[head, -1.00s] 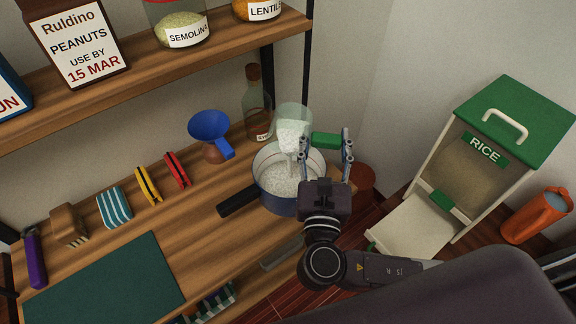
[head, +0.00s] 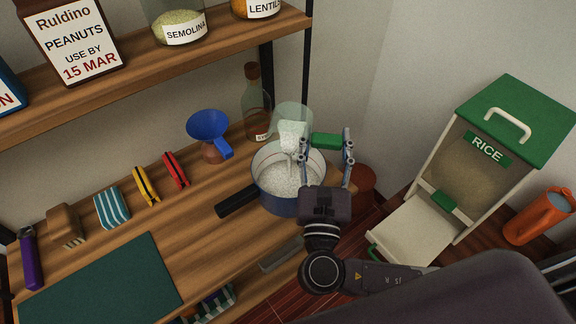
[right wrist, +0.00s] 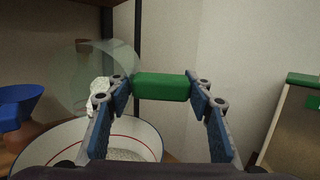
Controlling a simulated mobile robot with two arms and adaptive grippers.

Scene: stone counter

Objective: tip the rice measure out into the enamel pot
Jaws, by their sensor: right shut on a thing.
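The rice measure (head: 293,114) is a clear cup with a green handle (head: 326,141). It is tipped over the enamel pot, with white rice at its lower side and a thin stream falling. The measure also shows in the right wrist view (right wrist: 105,72). The enamel pot (head: 274,201) is blue outside and white inside, with rice on its bottom and a black handle to the left. My right gripper (head: 327,148) is shut on the green handle above the pot's right side; the wrist view shows both fingers against the handle's ends (right wrist: 161,87). My left gripper is out of view.
A blue funnel (head: 208,125) and a glass bottle (head: 256,110) stand behind the pot. A rice bin (head: 470,175) with a green lid and an orange jug (head: 540,216) stand at right. A shelf (head: 150,78) with jars overhangs the back left.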

